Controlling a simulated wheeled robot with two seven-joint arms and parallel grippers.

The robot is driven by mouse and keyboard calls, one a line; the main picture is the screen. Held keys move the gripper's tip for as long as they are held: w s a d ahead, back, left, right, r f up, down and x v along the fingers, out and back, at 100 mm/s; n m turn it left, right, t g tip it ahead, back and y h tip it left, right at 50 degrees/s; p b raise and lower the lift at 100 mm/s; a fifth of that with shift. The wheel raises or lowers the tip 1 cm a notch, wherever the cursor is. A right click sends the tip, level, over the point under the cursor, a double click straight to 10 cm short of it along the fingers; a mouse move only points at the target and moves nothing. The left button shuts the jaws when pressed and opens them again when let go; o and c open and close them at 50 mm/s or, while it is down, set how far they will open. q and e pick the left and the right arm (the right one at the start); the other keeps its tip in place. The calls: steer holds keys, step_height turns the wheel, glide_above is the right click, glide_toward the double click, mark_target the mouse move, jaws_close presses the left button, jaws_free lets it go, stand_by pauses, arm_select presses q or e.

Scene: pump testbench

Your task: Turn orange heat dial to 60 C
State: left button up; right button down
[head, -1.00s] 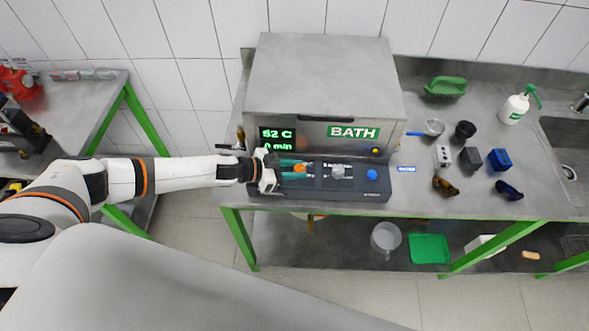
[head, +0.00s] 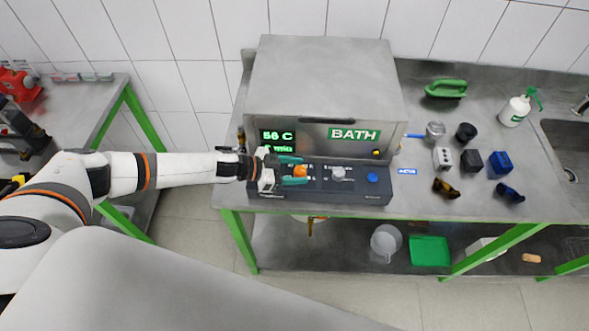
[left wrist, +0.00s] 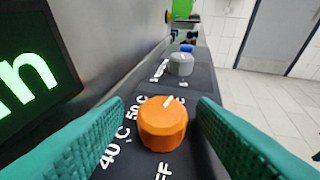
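The orange heat dial (head: 300,171) is at the left end of the bath's dark control panel, and it shows close up in the left wrist view (left wrist: 163,125). Its white pointer mark points up and slightly right, past the 50 C label; a further label is partly covered by my right-hand finger. The green display (head: 277,136) seems to read 56 C. My left gripper (head: 297,170) has its teal fingers on either side of the dial. Narrow gaps show between fingers and dial in the wrist view, so it is open around it. My right gripper is not in view.
A grey knob (head: 338,173) and a blue button (head: 373,177) sit further right on the panel. The metal bath box (head: 325,80) rises behind it. Mugs, blocks, goggles and a spray bottle (head: 515,110) stand on the bench to the right.

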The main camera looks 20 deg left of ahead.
arm_select(q)
steer(key=shift+s, duration=0.1)
steer(key=b+v, duration=0.2)
steer(key=v, duration=0.9)
steer(key=shift+a+b, duration=0.1)
steer(key=shift+b, duration=0.25)
steer(key=shift+s+a+r, duration=0.1)
steer(key=shift+a+r, duration=0.15)
